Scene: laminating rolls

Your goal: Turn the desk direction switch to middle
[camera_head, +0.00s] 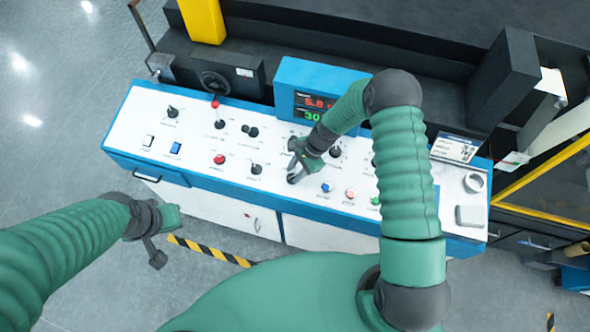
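The white control desk (190,181) with blue edges carries several black rotary switches. The labels are too small to read, so I cannot tell for certain which one is the desk direction switch. My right gripper (294,165) reaches down to the middle of the panel, below the digital display. Its dark fingers hide the panel spot beneath them; whether they touch or hold a switch there is not clear. My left gripper (164,238) hangs in front of the desk at the left, apart from the panel, with its fingers spread and empty.
A display box (321,92) with red and green digits stands at the desk's back. A red button (219,160), a blue button (327,187) and a black switch (256,169) are near the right gripper. Dark machinery stands behind; open grey floor (50,120) lies left.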

